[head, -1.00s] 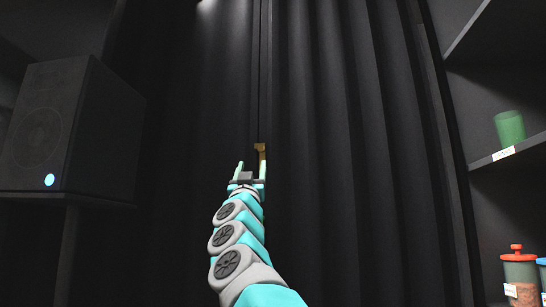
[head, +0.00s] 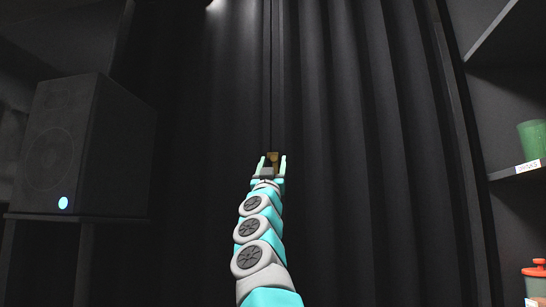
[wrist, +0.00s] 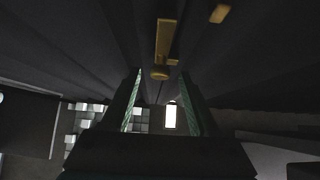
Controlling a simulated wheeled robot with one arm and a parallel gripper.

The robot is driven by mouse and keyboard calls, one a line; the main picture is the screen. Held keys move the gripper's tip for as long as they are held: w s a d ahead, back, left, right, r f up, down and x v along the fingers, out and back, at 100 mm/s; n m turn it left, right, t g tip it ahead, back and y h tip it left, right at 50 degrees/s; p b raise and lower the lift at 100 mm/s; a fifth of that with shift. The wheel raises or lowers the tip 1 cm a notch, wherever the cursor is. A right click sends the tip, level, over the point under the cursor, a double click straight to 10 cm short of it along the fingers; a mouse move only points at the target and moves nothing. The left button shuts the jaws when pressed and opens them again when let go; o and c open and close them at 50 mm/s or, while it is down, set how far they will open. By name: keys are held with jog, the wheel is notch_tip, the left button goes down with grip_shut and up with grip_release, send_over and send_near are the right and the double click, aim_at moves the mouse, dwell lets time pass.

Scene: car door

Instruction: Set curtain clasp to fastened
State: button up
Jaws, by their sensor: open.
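The curtain clasp (head: 274,156) is a small brass piece at the seam between the dark curtain panels. In the wrist view it shows as a brass bar (wrist: 162,40) with a rounded end, and a separate brass piece (wrist: 219,13) lies up and to the right. My gripper (head: 272,161) is open, with its two pale green fingers on either side of the clasp in the head view. In the wrist view my gripper (wrist: 162,84) has the rounded end between and just beyond its fingertips. I see no contact. The gripper partly hides the clasp's lower part in the head view.
Dark pleated curtains (head: 340,130) fill the middle. A black speaker (head: 85,145) with a blue light stands at the left. At the right, a shelf (head: 515,173) holds a green cup (head: 532,140), with a red-lidded jar (head: 537,275) lower down.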

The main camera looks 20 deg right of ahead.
jog(key=shift+w+d+r, duration=0.1)
jog(key=shift+w+r, duration=0.05)
grip_shut()
dwell(0.6)
dwell(0.9)
